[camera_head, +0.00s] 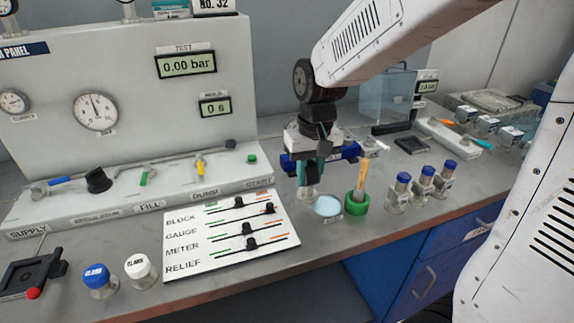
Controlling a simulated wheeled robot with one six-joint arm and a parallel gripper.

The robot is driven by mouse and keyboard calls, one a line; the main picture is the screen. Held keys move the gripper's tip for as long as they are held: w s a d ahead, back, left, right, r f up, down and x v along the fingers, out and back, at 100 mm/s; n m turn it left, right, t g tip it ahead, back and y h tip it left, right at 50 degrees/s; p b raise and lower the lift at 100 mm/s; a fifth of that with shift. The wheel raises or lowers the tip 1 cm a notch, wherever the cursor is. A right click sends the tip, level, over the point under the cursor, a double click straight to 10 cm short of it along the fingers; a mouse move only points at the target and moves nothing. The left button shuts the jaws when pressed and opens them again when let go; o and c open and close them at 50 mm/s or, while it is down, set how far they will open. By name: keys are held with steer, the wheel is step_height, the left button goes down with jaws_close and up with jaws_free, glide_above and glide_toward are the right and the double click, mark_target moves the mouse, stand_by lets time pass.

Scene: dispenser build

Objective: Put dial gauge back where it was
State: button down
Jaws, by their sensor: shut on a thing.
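My gripper (308,178) is pointed down over the bench, just right of the white switch board. Its teal fingers are shut on a small pale thing (308,192), mostly hidden between them; I cannot tell whether it is the dial gauge. A large round dial gauge (95,111) is mounted on the grey panel at left. A smaller one (14,102) is at the panel's left edge.
A pale blue dish (327,206) and a green holder with a wooden-handled tool (356,203) stand close right of my gripper. Several blue-capped bottles (423,182) stand farther right. The white switch board (225,238) lies left.

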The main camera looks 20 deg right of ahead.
steer(key=shift+w+d+f, duration=0.15)
steer(key=shift+w+f, duration=0.55)
steer(key=shift+w, duration=0.75)
steer(key=shift+w+d+f, duration=0.1)
steer(key=shift+w+f, duration=0.65)
steer(key=shift+w, duration=0.75)
steer(key=shift+w+d+f, duration=0.15)
steer(key=shift+w+f, duration=0.55)
steer(key=shift+w, duration=0.75)
steer(key=shift+f, duration=0.1)
steer(key=shift+f, duration=0.1)
steer(key=c, duration=1.2)
jaws_free()
